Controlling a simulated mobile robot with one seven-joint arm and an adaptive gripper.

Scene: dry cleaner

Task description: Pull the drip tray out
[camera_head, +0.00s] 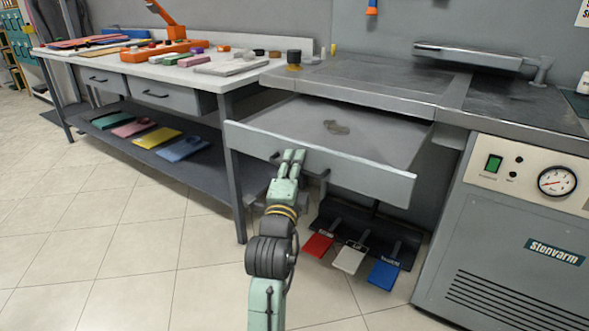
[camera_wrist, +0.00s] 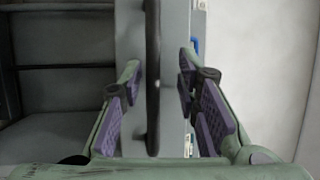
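The drip tray (camera_head: 375,140) is a wide grey drawer-like tray, standing out from under the grey worktop with its inside showing. A dark patch (camera_head: 337,127) lies on its floor. Its dark bar handle (camera_head: 325,177) is on the front panel, partly hidden behind my gripper in the head view. My gripper (camera_head: 292,156) is at the handle. In the wrist view the handle (camera_wrist: 153,80) runs upright between the two purple-padded fingers of my gripper (camera_wrist: 160,98). Gaps show on both sides of the bar, so the fingers are open around it, not clamped.
Red, white and blue pedals (camera_head: 348,259) lie on the floor below the tray. A control cabinet (camera_head: 510,240) with a gauge stands at right. Tiled floor in front is clear.

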